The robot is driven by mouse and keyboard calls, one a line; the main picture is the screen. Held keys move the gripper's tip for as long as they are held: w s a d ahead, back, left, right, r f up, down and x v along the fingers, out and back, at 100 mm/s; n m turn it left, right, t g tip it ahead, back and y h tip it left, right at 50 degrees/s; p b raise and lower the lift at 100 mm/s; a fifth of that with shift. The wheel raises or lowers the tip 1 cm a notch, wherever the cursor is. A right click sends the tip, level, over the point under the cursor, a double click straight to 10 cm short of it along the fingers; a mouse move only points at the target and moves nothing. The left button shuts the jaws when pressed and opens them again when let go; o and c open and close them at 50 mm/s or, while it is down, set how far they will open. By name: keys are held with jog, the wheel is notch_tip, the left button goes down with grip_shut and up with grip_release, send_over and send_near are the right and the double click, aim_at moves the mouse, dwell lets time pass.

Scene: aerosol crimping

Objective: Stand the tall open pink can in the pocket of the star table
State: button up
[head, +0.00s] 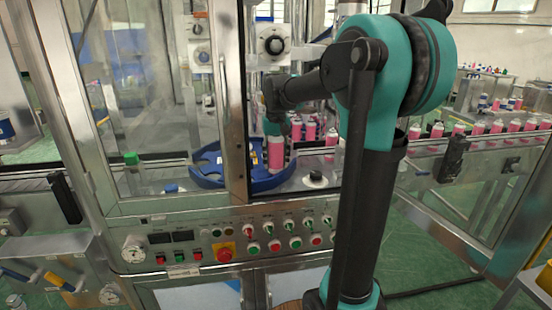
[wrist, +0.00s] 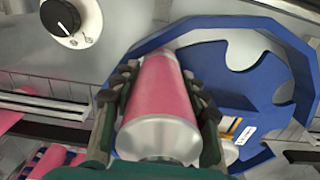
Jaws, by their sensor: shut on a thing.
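The tall pink can (wrist: 163,92) with silver ends is between the fingers of my gripper (wrist: 160,78), which is shut on it. Its silver shoulder faces the wrist camera; I cannot make out the opening. In the head view the pink can (head: 276,155) looks upright beside the blue star table (head: 208,181). The star table (wrist: 262,72) has rounded pockets and a raised blue rim in the wrist view. The can overlaps its left part there. Whether the can's base touches down in a pocket is hidden. My gripper (head: 276,118) is partly dark and blurred in the head view.
Several pink cans (head: 325,135) stand close behind on the right. A door post (head: 233,100) stands just left of the can. A dial (wrist: 66,20) lies at the wrist view's upper left. The button panel (head: 240,240) is below the machine's front edge.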

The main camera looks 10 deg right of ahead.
jog(key=shift+s+f, duration=0.1)
jog(key=shift+f, duration=0.35)
jog(key=shift+c, duration=0.9)
jog(key=shift+o, duration=0.5)
jog(key=shift+f, duration=0.2)
jog(key=shift+c, duration=0.4)
jog(key=shift+f, duration=0.15)
grip_shut()
jog(key=shift+f, duration=0.1)
jog(key=shift+c, duration=0.8)
grip_release()
jog(key=shift+s+a+f, duration=0.1)
jog(key=shift+f, duration=0.15)
